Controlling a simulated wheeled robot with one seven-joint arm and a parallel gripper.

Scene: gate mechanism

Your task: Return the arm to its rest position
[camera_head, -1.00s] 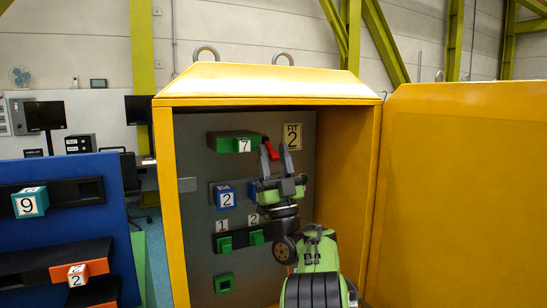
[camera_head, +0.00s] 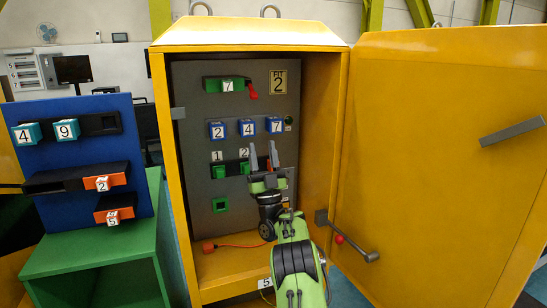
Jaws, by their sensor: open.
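My gripper (camera_head: 264,160) is open, with its two grey fingers apart and pointing up. The gripper hides part of the lower right of the panel (camera_head: 190,120).
The yellow door (camera_head: 430,150) stands open on the right, with a grey handle (camera_head: 350,240). Blue number blocks (camera_head: 247,128) and a green block with a red lever (camera_head: 252,90) are on the panel. A blue board (camera_head: 60,200) stands on a green stand (camera_head: 100,250) at left.

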